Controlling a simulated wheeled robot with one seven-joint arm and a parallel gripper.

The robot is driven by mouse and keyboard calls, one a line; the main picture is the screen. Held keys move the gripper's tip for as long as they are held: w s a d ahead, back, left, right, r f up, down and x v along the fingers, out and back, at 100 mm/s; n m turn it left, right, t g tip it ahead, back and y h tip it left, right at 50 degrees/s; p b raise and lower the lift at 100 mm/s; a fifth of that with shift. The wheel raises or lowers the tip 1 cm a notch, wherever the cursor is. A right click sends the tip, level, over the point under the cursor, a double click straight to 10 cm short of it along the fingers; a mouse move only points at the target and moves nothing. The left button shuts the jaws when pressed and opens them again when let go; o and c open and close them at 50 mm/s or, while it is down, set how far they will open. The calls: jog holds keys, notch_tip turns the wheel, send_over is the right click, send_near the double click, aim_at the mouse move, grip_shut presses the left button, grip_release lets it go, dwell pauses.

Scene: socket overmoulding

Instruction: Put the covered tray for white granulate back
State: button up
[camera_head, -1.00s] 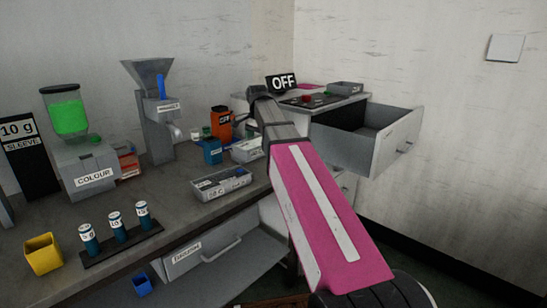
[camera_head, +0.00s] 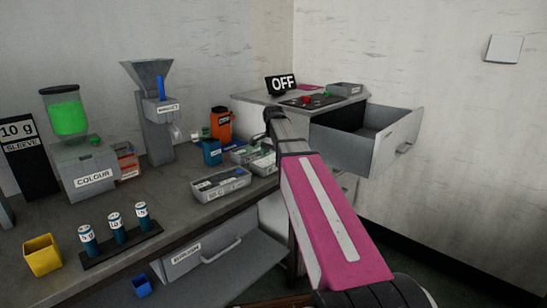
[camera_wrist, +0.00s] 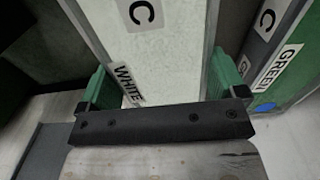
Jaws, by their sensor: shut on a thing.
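The covered tray for white granulate (camera_wrist: 170,52) fills the middle of the wrist view. It is pale under its cover and carries a "WHITE" label and a "C" label. My gripper (camera_wrist: 162,84) is shut on it, with one green fingertip against each side. Whether the tray touches the bench cannot be told. In the head view my gripper is small and partly hidden by my arm, among the trays near the bench's right end.
A tray labelled "GREEN" (camera_wrist: 285,50) stands close beside the held one. A grey tray (camera_head: 221,184) lies on the bench (camera_head: 180,210). An orange container (camera_head: 221,124) and a blue one (camera_head: 211,151) stand behind. An open drawer (camera_head: 385,140) juts out at right.

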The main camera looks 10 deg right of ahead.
aim_at(274, 156)
jog(key=o, duration=1.1)
jog(key=shift+c, duration=0.2)
notch_tip(274, 156, up, 12)
